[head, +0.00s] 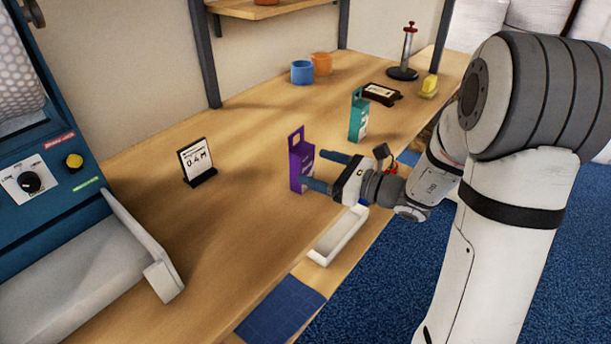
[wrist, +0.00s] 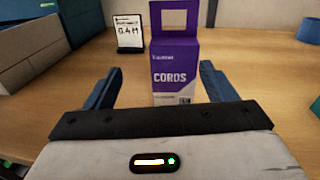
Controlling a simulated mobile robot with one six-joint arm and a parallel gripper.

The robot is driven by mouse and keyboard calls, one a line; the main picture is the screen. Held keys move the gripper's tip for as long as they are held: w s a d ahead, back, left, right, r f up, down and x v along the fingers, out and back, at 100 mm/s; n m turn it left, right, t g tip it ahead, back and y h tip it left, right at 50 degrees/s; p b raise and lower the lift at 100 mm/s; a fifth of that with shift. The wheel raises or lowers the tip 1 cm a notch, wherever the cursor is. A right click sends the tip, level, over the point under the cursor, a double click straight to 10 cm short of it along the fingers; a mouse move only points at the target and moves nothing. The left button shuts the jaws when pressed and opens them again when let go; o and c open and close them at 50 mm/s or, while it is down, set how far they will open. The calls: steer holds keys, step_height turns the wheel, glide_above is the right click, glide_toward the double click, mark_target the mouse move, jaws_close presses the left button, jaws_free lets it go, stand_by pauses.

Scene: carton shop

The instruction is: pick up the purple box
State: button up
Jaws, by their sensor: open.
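The purple box (head: 301,163) stands upright on the wooden bench in the head view, with a hang tab on top. In the wrist view the purple box (wrist: 176,68) shows its front, printed "CORDS", with a white lower part. My gripper (head: 322,172) is open, its two blue fingers level and pointing at the box. In the wrist view my gripper (wrist: 160,80) has one finger on each side of the box's lower part, the left one with a gap. I cannot tell whether the fingers reach past its front face. My gripper body hides the box's base in the wrist view.
A sign (head: 197,160) stands left of the box. A teal box (head: 358,117) stands behind and right. A white tray (head: 338,236) lies at the bench's front edge, near a blue cloth (head: 281,310). Two mugs (head: 302,72) are farther back. The bench between box and sign is clear.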

mark_target(296, 157)
steer(key=shift+w+d+f+m+t, duration=0.3)
steer(key=shift+w+f+m, duration=0.15)
steer(key=shift+w+m, duration=0.1)
steer(key=shift+w, duration=0.25)
steer(key=x, duration=0.7)
steer(key=shift+w+a+f, duration=0.1)
steer(key=shift+a, duration=0.1)
steer(key=shift+c, duration=0.6)
steer(key=c, duration=1)
